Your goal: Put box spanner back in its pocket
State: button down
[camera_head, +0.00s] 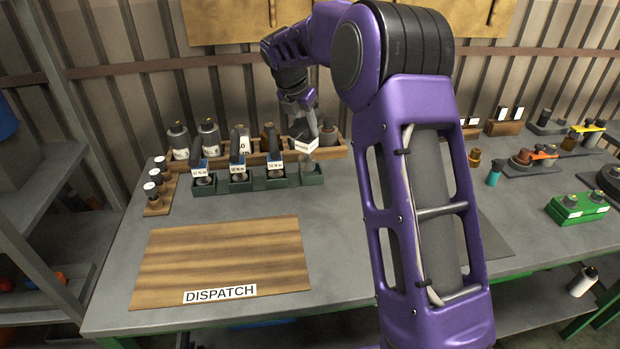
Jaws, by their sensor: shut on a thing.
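A dark green rack (257,181) with a row of pockets stands at the back left of the bench. Three dark tools with white label tags, such as the one at the left end (200,167), stand upright in its pockets. My gripper (299,118) is above the rack's right end, pointing down. It is shut on the box spanner (306,147), whose white tag faces the camera at a tilt. The box spanner is over the rightmost pocket. At this size I cannot tell whether its lower end is inside the pocket or just above it.
A wooden rack of bottles (209,138) stands close behind the green rack. A small wooden stand with vials (155,195) is to its left. The wooden dispatch board (222,258) in front is empty. My arm hides the bench's middle; a green box (578,208) is far right.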

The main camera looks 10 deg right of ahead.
jog(key=w+d+n+t+y, duration=0.1)
jog(key=w+d+n, duration=0.25)
jog(key=w, duration=0.55)
notch_tip(320, 180, down, 11)
jog(key=shift+a+r+b, duration=0.2)
jog(key=shift+a+b, duration=0.2)
jog(key=shift+b, duration=0.05)
jog(key=shift+f, duration=0.2)
jog(key=c, duration=0.6)
grip_release()
jog(key=shift+r, duration=0.1)
jog(key=shift+v, duration=6)
